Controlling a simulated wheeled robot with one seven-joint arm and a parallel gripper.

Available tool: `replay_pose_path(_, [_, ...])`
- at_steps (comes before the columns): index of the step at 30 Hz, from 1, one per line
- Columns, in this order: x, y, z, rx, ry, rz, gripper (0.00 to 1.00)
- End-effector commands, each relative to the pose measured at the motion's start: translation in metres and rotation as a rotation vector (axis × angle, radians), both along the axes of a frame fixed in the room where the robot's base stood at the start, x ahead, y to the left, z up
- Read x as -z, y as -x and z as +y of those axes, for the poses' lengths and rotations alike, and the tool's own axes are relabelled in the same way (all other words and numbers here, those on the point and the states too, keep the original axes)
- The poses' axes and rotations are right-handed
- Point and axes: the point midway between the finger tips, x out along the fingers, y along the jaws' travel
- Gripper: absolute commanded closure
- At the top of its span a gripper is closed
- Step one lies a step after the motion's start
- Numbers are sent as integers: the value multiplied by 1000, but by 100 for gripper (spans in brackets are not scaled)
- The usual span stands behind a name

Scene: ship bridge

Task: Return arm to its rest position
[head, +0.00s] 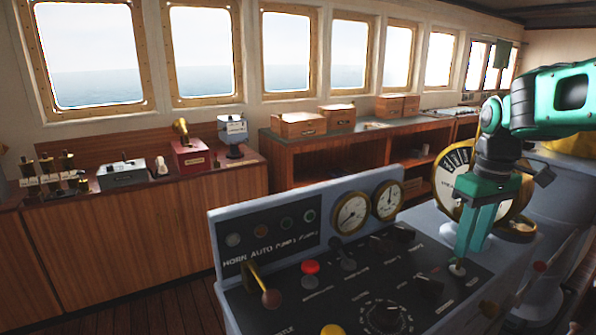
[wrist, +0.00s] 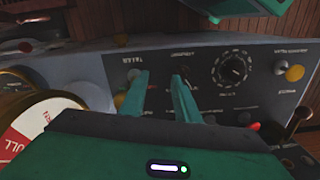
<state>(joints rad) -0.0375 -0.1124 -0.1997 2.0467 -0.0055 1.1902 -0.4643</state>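My gripper (head: 467,250) is green and points down over the right part of the grey control console (head: 232,302). Its two fingers stand apart with nothing seen between them in the wrist view (wrist: 160,80), so it is open and empty. In the head view the fingertips are close above a small pale-tipped toggle switch (head: 457,268). I cannot tell whether they touch it. My green arm comes in from the right edge.
The console carries a red button (head: 310,267), a lever with a red-brown knob (head: 270,298), a rotary dial (head: 385,316) and two round gauges (head: 352,212). A large brass-rimmed dial (head: 447,190) stands behind my gripper. Wooden cabinets (head: 150,220) line the window wall.

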Motion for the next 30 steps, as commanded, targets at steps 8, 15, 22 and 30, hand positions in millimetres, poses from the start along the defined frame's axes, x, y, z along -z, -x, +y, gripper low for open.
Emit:
replay_pose_path(8, [44,135,-43,521,-2,11,71])
replay_pose_path(15, [80,210,-50,809,8,21,71])
replay_pose_path(22, [88,225,-50,869,11,24,71])
replay_pose_path(30, [88,224,-50,866,11,23,71])
